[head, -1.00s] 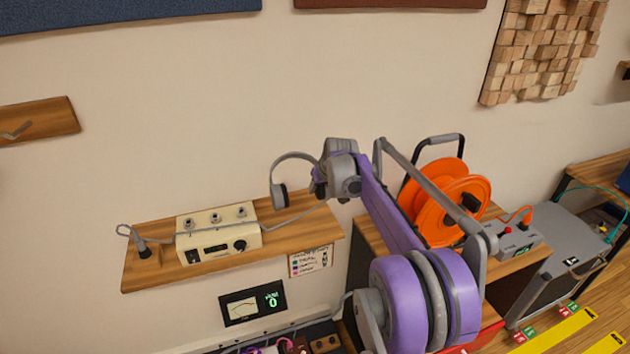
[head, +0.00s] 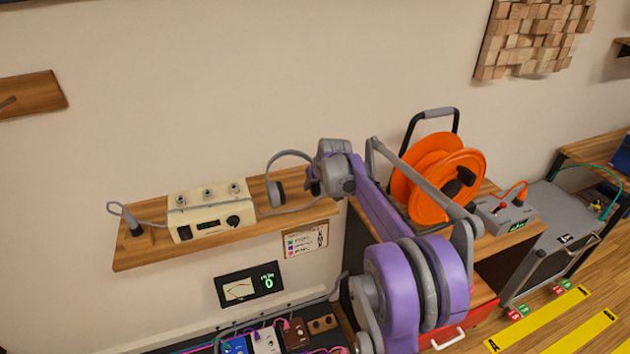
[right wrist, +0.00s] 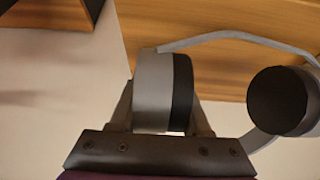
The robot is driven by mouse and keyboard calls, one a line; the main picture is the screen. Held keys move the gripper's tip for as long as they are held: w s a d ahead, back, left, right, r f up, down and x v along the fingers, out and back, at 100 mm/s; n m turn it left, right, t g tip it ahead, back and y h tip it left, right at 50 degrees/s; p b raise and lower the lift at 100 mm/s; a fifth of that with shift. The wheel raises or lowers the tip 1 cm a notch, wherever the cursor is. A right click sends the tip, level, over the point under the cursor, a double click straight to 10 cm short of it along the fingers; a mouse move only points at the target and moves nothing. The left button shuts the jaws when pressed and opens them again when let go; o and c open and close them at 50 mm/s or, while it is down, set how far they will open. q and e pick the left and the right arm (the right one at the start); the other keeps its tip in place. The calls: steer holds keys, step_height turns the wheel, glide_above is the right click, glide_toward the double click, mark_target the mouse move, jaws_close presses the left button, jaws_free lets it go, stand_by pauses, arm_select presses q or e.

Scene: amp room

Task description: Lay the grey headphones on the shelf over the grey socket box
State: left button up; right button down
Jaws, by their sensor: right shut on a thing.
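The grey headphones (head: 276,194) hang by one ear cup from my right gripper (head: 314,184), over the right end of a wooden wall shelf (head: 150,253). In the right wrist view my gripper (right wrist: 162,118) is shut on the grey and black ear cup (right wrist: 152,90). The other ear cup (right wrist: 278,100) is free at the right. I cannot tell whether the headphones touch the shelf. A grey box with a red switch and an orange plug (head: 508,214), seemingly the socket box, stands on wood at the right. My left gripper is out of view.
A cream amplifier box (head: 210,212) stands on the wall shelf, and a grey cable runs past it. An orange cable reel (head: 430,180) stands just right of my wrist. A meter panel (head: 250,285) is below the shelf. Another shelf edge (head: 624,45) shows at upper right.

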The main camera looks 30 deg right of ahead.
steer(key=shift+f, duration=0.25)
steer(key=shift+c, duration=1.4)
jaws_free()
steer(key=v, duration=1.1)
